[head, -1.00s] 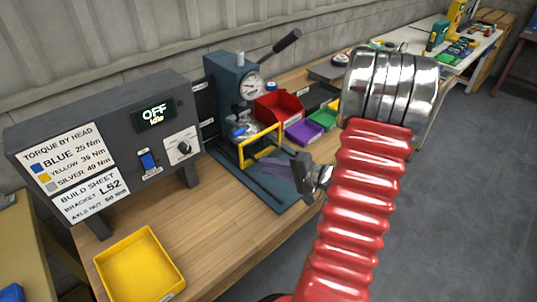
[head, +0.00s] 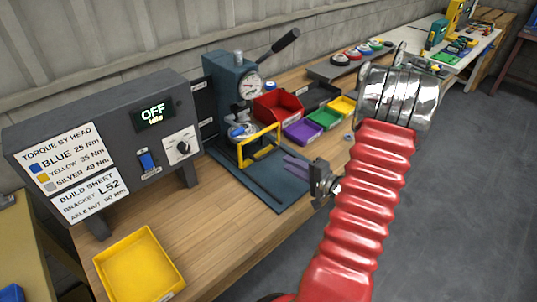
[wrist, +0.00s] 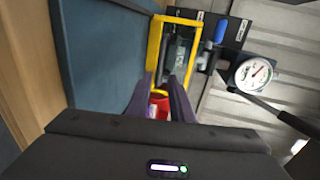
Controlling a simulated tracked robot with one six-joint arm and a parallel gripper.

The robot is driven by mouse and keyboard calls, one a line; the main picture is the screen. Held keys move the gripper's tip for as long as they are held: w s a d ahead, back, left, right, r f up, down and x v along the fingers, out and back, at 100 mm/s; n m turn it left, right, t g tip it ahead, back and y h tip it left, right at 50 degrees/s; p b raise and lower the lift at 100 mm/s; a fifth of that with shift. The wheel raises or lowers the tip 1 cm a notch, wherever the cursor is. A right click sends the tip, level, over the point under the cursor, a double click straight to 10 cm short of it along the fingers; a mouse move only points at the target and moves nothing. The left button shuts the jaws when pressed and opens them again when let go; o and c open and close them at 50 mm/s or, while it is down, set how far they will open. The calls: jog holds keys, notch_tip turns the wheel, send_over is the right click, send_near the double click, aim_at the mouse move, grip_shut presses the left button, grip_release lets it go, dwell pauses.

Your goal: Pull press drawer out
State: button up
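The blue-grey press (head: 226,77) stands on the wooden bench with a round gauge and a black lever. A yellow rectangular frame (head: 278,137) stands upright at its front, above a flat blue base plate (head: 275,196) that extends toward me. I cannot tell which part is the drawer. My gripper (head: 287,165) is over the right edge of the base plate, apart from the yellow frame. In the wrist view, its two purple fingers (wrist: 160,100) are spread with a gap, pointing toward the yellow frame (wrist: 154,50). A small red thing shows between them, farther off.
A grey control box (head: 100,115) reading OFF stands left of the press. A yellow tray (head: 172,262) lies on the bench's front left. Red (head: 278,104), purple (head: 303,133), green and yellow bins sit right of the press. Bench between tray and base plate is clear.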

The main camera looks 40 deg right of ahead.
aim_at(270, 154)
jog(key=x, duration=1.2)
jog(key=shift+c, duration=0.6)
grip_shut()
jog(key=shift+d, duration=0.25)
jog(key=shift+s+a+f, duration=0.1)
jog(key=shift+a, duration=0.1)
